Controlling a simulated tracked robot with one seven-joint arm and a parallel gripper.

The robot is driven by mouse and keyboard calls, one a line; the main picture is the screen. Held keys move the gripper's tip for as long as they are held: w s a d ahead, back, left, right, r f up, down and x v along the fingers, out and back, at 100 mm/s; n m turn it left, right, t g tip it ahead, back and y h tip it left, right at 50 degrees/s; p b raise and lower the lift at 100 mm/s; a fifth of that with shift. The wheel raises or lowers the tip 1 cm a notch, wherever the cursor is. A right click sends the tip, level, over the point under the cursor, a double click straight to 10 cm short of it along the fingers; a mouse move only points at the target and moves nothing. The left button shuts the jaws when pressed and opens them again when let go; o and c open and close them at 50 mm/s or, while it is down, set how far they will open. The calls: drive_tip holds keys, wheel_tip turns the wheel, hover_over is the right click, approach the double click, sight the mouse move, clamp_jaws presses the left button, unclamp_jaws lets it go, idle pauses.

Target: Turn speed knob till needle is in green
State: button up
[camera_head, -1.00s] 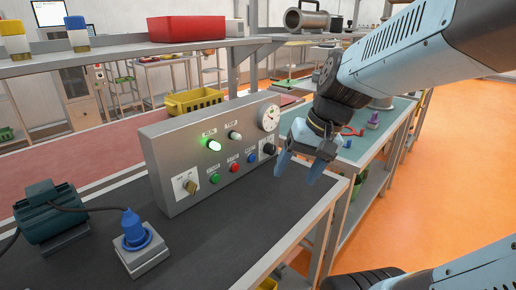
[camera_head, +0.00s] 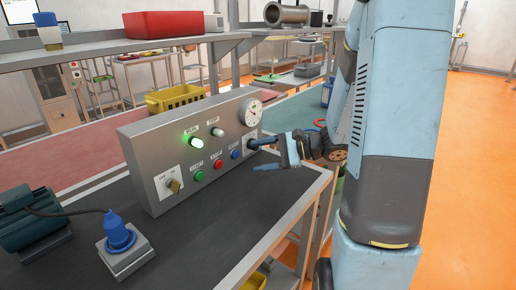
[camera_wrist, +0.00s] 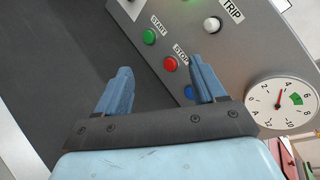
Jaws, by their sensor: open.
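The grey control panel (camera_head: 152,150) stands on the dark bench. Its round white gauge (camera_head: 250,112) is at the upper right and also shows in the wrist view (camera_wrist: 270,112). There the red needle (camera_wrist: 279,96) points up, to the left of the green patch (camera_wrist: 296,98) and apart from it. My gripper (camera_head: 255,155) is open at the panel's right end, below the gauge. It also shows in the wrist view (camera_wrist: 160,65), with nothing visible between its fingers. The speed knob cannot be made out clearly; my gripper seems to cover its place below the gauge.
Green (camera_head: 199,176), red (camera_head: 218,164) and blue (camera_head: 236,154) buttons line the panel beside my gripper. A yellow-brown switch (camera_head: 174,185) is at its left. The lit green lamp (camera_head: 197,142) is above. A blue plug (camera_head: 118,233) and motor (camera_head: 30,222) stand left. The bench front is clear.

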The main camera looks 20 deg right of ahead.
drive_tip(key=w+d+f+m+t+h, duration=0.1)
drive_tip(key=w+d+f+m+t, duration=0.1)
drive_tip(key=d+m+t, duration=0.1)
drive_tip(key=w+d+f+m+t+h, duration=0.1)
drive_tip(key=w+d+f+m+t, duration=0.1)
drive_tip(key=d, duration=0.3)
drive_tip(key=w+d+f+m+t+h, duration=0.1)
drive_tip(key=w+d+f+m+t, duration=0.2)
drive_tip(key=d+f+m, duration=0.1)
drive_tip(key=shift+w+d+t+h, duration=0.1)
drive_tip(key=shift+d+t+h, duration=0.1)
drive_tip(key=shift+t+h, duration=0.15)
drive_tip(key=x, duration=1.3)
drive_tip(key=shift+w+a, duration=0.2)
drive_tip(key=shift+w, duration=0.15)
drive_tip(key=shift+c, duration=0.4)
drive_tip(key=c, duration=1)
drive_tip(key=shift+m, duration=0.3)
